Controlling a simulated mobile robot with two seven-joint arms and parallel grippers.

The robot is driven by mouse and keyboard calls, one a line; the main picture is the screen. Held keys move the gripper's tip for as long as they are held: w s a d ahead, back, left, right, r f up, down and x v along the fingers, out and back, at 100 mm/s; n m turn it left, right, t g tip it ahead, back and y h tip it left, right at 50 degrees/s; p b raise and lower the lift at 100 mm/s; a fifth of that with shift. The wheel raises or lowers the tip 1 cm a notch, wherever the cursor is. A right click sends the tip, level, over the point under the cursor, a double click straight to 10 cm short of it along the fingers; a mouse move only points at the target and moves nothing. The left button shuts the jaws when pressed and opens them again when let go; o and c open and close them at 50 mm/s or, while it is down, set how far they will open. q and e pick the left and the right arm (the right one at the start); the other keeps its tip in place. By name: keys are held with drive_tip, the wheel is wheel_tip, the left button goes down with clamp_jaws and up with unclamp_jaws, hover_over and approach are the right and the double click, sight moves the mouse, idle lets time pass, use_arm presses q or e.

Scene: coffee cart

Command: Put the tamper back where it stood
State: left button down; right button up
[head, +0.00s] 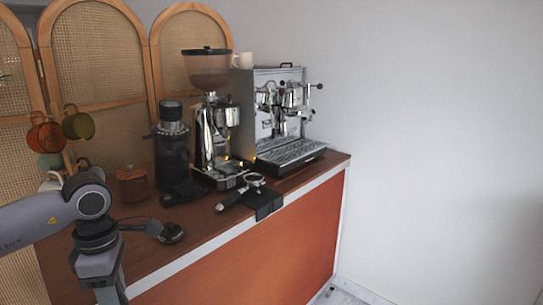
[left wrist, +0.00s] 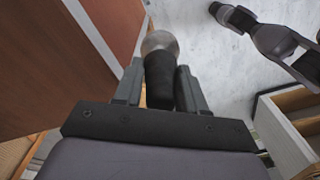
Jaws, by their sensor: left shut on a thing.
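The tamper shows in the left wrist view with a black handle (left wrist: 159,82) and a round silver base (left wrist: 160,43). My left gripper (left wrist: 160,88) is shut on the handle, one finger on each side, and the silver base sticks out beyond the fingers. In the head view my left wrist is at the lower left, in front of the counter (head: 200,238). The tamper and fingertips cannot be made out there. A dark round-topped item (head: 172,233) lies on the counter just right of my wrist.
A portafilter (head: 238,193) lies by a black mat (head: 267,205) at the counter's front edge. Behind are a glass jar (head: 132,184), a black grinder (head: 172,155), a chrome grinder (head: 208,125) and an espresso machine (head: 282,120). Mugs (head: 78,124) hang at left.

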use_arm(q)
drive_tip(key=m, duration=0.2)
drive_tip(key=d+m, duration=0.1)
drive_tip(key=m, duration=0.1)
drive_tip(key=d+m, duration=0.1)
drive_tip(key=m, duration=0.1)
drive_tip(key=shift+s+d+f, duration=0.25)
drive_tip(key=shift+s+f, duration=0.15)
drive_tip(key=s+d+f+m, duration=0.2)
drive_tip(key=d+m, duration=0.3)
drive_tip(key=m, duration=1)
drive_tip(key=shift+s+d+f+m+t, duration=0.15)
drive_tip(key=shift+s+d+m+t, duration=0.25)
drive_tip(key=shift+s, duration=0.3)
use_arm(e)
drive_tip(key=shift+w+d, duration=0.2)
drive_tip(key=shift+d, duration=0.4)
use_arm(q)
drive_tip(key=shift+w+a, duration=0.1)
